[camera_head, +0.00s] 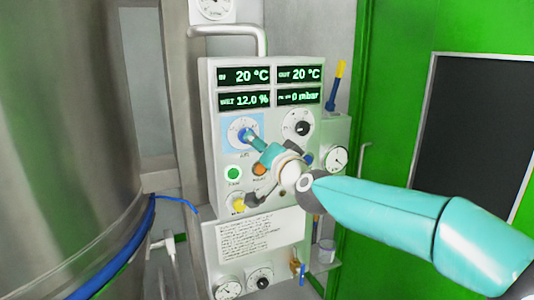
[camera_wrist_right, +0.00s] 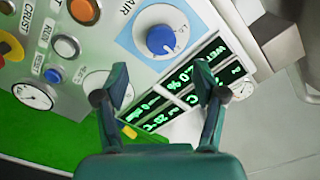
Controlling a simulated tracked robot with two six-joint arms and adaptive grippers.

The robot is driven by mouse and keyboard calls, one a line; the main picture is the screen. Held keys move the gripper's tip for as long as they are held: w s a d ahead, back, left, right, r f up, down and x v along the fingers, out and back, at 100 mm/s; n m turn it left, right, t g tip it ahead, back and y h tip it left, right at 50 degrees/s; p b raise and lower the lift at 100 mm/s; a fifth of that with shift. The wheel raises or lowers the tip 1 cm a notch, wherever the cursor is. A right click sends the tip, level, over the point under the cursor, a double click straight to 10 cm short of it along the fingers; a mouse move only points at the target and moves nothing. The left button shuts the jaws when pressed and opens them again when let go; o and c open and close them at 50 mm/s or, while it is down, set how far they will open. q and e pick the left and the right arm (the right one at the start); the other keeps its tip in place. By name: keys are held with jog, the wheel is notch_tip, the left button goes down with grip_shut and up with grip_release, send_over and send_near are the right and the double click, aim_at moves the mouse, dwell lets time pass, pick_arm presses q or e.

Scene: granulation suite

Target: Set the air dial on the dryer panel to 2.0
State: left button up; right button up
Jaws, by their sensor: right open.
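The air dial (camera_head: 238,128) is a white face on a light blue square, at the left of the dryer panel (camera_head: 211,160). Its blue knob also shows in the right wrist view (camera_wrist_right: 161,39), with a small white mark at its lower right edge. I cannot read the setting. My right gripper (camera_head: 257,143) reaches in from the right and overlaps the lower right of the dial in the head view. In the wrist view its fingers (camera_wrist_right: 160,92) are apart and empty, and the knob shows beyond and between them. I cannot tell whether they touch the panel. My left gripper is not in view.
A second dial with a black knob (camera_head: 301,127) sits right of the air dial. Green displays (camera_head: 244,76) are above. A steel vessel (camera_head: 70,130) stands at the left.

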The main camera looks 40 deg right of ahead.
jog(key=shift+v, duration=1.7)
jog(key=shift+f, duration=0.1)
